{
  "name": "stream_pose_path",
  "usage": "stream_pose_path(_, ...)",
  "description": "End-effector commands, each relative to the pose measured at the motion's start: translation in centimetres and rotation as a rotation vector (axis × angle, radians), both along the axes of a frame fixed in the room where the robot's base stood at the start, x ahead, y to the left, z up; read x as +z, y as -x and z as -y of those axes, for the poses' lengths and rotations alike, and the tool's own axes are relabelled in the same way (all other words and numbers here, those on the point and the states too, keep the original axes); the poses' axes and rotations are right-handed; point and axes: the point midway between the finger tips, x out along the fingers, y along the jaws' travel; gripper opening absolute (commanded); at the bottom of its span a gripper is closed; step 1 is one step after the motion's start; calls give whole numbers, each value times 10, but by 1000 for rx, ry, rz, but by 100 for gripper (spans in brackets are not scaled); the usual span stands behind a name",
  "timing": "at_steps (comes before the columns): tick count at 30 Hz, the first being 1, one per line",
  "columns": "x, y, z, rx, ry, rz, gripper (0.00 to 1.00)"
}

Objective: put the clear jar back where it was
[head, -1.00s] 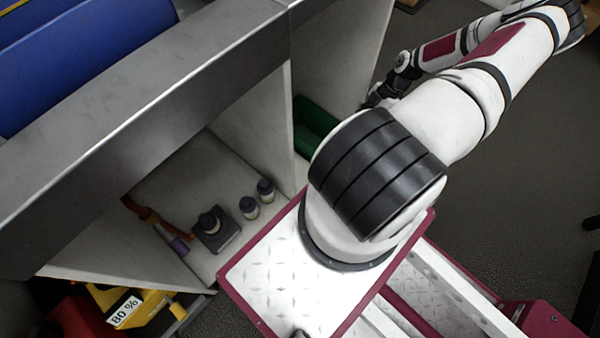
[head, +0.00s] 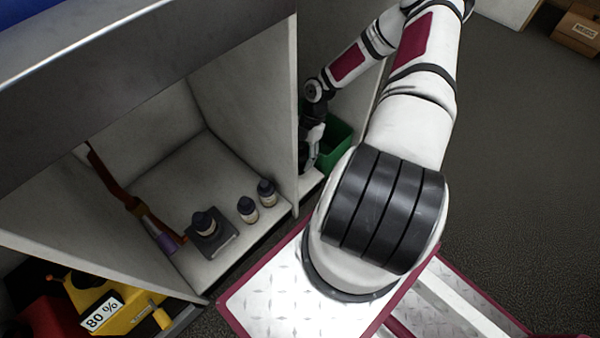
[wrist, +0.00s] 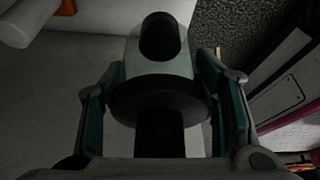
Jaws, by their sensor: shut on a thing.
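My gripper (head: 311,148) is at the right-hand compartment of the cabinet, beside the green bin, partly hidden by the dividing wall. In the wrist view my gripper's (wrist: 162,75) two teal-padded fingers stand either side of a thing with a broad black disc and a pale part beyond it. I take this held thing to be the clear jar (wrist: 158,98), though its clearness cannot be made out in the dim picture. No clear jar can be told in the head view.
A green bin (head: 337,142) stands in the right compartment. A yellow case (head: 120,310) is below left. Open floor lies right.

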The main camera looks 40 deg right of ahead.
Motion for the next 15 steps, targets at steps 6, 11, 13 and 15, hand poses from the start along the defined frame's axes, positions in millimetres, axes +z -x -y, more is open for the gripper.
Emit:
stream_pose_path(6,-33,0,0,-1,0,1,1)
stream_pose_path(11,-48,0,0,-4,0,1,1)
stream_pose_path(13,-58,0,0,-4,-2,0,1)
stream_pose_path(15,-67,0,0,-3,-1,1,1)
